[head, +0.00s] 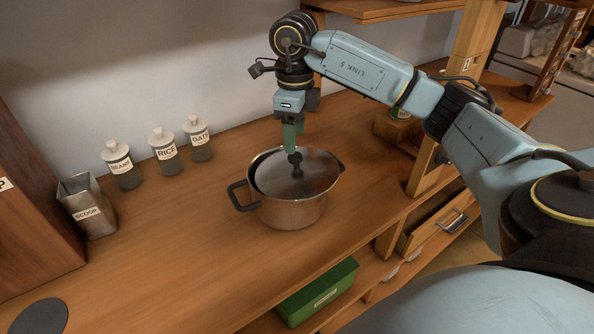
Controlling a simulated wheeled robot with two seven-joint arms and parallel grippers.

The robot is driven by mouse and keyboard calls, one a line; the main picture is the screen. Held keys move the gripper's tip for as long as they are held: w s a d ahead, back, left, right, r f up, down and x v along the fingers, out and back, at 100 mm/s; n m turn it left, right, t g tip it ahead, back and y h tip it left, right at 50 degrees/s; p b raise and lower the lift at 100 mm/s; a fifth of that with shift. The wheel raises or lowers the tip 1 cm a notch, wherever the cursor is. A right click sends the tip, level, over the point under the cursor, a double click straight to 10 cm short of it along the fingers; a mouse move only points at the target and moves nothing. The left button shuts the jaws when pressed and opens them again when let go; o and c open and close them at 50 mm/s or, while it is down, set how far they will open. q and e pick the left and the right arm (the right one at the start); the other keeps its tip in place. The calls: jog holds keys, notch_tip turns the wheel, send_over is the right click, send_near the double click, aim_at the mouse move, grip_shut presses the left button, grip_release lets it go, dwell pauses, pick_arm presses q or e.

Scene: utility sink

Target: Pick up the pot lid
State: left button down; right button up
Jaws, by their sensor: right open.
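The pot lid (318,170) is a greyish disc with a dark knob (295,160). The pot has dark side handles and stands on the wooden counter. My right gripper (294,152) points down from above, with its greenish fingers at the top of the knob. It is open; whether the fingers touch the knob cannot be told. My left gripper is not in view.
Three labelled jars, beans (122,168), rice (165,152) and oats (198,140), stand by the wall. A metal scoop bin (88,208) stands left of them. A green box (318,292) sits on the lower shelf. The counter (170,240) left of the pot is clear.

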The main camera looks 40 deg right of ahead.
aim_at(296, 155)
jog(key=shift+w+d+f+p, duration=0.15)
jog(key=shift+f+p, duration=0.1)
jog(key=shift+f, duration=1.5)
jog(key=shift+s+d+f+p, duration=0.1)
jog(key=shift+f+p, duration=0.1)
jog(key=shift+f, duration=1.55)
grip_shut()
jog(key=shift+w+r, duration=0.1)
jog(key=shift+r, duration=0.05)
notch_tip(296, 155, up, 8)
jog(key=shift+r+b, duration=0.15)
jog(key=shift+b, duration=0.2)
jog(key=shift+r, duration=0.35)
jog(key=shift+n+t+y, duration=0.3)
jog(key=shift+n+t, duration=0.3)
jog(key=f+b, duration=0.2)
jog(key=f, duration=0.1)
jog(key=w+f+b, duration=0.1)
jog(key=f+b, duration=0.1)
jog(key=b, duration=0.1)
jog(key=f+b, duration=0.3)
jog(key=shift+w+a+f, duration=0.25)
jog(key=shift+w+f, duration=0.05)
jog(key=shift+w, duration=0.05)
jog(key=shift+f+b, duration=0.45)
jog(key=shift+f, duration=0.05)
